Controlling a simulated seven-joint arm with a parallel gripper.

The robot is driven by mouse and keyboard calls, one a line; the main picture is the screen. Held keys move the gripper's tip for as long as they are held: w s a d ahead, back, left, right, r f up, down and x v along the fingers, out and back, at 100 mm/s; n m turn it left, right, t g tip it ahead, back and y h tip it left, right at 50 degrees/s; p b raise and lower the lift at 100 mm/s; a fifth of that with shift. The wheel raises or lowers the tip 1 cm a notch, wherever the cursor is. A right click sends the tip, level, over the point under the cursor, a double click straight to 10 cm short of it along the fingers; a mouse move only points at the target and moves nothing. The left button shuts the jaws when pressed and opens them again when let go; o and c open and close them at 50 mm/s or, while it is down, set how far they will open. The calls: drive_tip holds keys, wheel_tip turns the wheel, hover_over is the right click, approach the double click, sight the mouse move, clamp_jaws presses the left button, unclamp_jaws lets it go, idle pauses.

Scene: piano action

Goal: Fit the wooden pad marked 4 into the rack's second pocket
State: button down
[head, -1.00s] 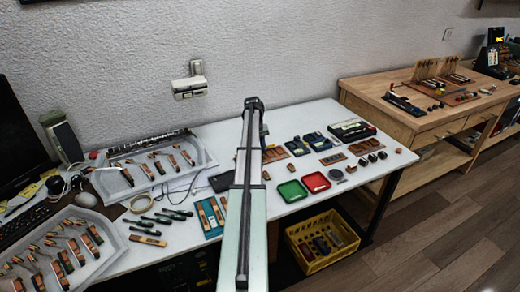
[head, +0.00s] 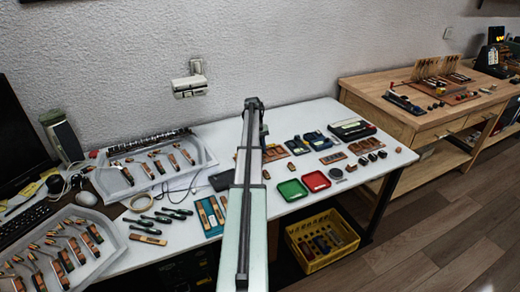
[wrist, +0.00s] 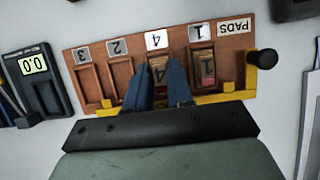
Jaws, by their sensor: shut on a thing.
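The wooden rack (wrist: 122,89) is a brown board with a row of pockets. In the wrist view its tags read 3, 2, 4, 1 and PADS, upside down, from left to right. My gripper (wrist: 165,76) is shut on the wooden pad marked 4 (wrist: 158,73), with blue fingers on either side. The pad is at the pocket under the tag 4 (wrist: 156,40), second from the PADS end. I cannot tell whether it is fully seated. The pocket under tag 1 holds a pad with red on it (wrist: 207,72). The 2 and 3 pockets look empty.
A black knob (wrist: 262,61) and yellow brackets (wrist: 238,88) edge the rack. On the white table are a green tray (head: 292,189) and a red tray (head: 316,181). My arm hides the gripper in the head view.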

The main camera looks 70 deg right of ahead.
idle(0.3)
drive_tip(key=c, duration=0.9)
unclamp_jaws()
drive_tip(key=shift+r, duration=0.2)
drive_tip(key=shift+r, duration=3.35)
